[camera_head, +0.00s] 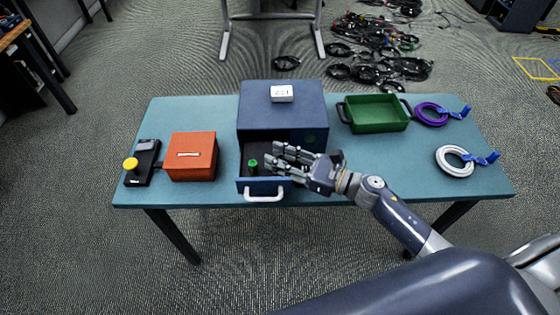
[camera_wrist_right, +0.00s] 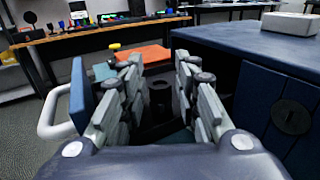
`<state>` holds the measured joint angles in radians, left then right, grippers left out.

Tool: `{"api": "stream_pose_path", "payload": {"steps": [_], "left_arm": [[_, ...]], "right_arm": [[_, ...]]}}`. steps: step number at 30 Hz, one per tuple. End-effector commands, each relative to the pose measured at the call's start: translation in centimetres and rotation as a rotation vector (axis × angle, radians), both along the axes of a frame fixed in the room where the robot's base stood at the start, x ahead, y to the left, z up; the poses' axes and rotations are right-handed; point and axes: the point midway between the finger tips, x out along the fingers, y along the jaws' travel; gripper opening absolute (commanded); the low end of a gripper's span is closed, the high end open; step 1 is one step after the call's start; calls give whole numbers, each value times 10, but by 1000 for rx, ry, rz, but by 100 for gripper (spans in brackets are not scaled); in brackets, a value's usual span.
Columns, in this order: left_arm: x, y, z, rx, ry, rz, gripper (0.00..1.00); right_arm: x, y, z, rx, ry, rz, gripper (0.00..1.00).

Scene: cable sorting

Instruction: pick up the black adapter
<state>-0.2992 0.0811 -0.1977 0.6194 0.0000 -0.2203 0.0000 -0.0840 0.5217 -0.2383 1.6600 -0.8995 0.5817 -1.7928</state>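The blue cabinet (camera_head: 282,103) stands on the table with its front drawer (camera_head: 262,187) pulled open. A small dark item with a green top (camera_head: 252,163) is in the drawer; I cannot tell for sure that it is the black adapter. My right gripper (camera_head: 272,158) is over the right part of the open drawer, its fingers pointing left toward that item. In the wrist view the gripper (camera_wrist_right: 160,85) is open, its two finger sets apart. Dark shapes (camera_wrist_right: 160,95) show between and beyond them, too dark to make out. My left gripper is out of view.
An orange box (camera_head: 193,170) and a black device with a yellow knob (camera_head: 141,170) are left of the drawer. A green tray (camera_head: 376,125), a purple cable coil (camera_head: 420,112) and a white coil (camera_head: 441,162) are on the right. A white display block (camera_head: 282,93) tops the cabinet.

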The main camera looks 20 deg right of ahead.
Motion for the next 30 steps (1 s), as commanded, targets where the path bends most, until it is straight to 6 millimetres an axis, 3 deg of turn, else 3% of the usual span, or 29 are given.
{"api": "stream_pose_path", "payload": {"steps": [1, 3, 14, 30], "left_arm": [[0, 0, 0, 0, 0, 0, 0], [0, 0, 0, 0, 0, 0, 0], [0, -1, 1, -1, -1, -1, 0], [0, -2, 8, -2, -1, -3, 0]], "right_arm": [[0, 0, 0, 0, 0, 0, 9], [0, 0, 0, 0, 0, 0, 0], [0, -1, 4, -1, -1, 1, 0], [0, 0, 93, -3, -3, 2, 0]]}}
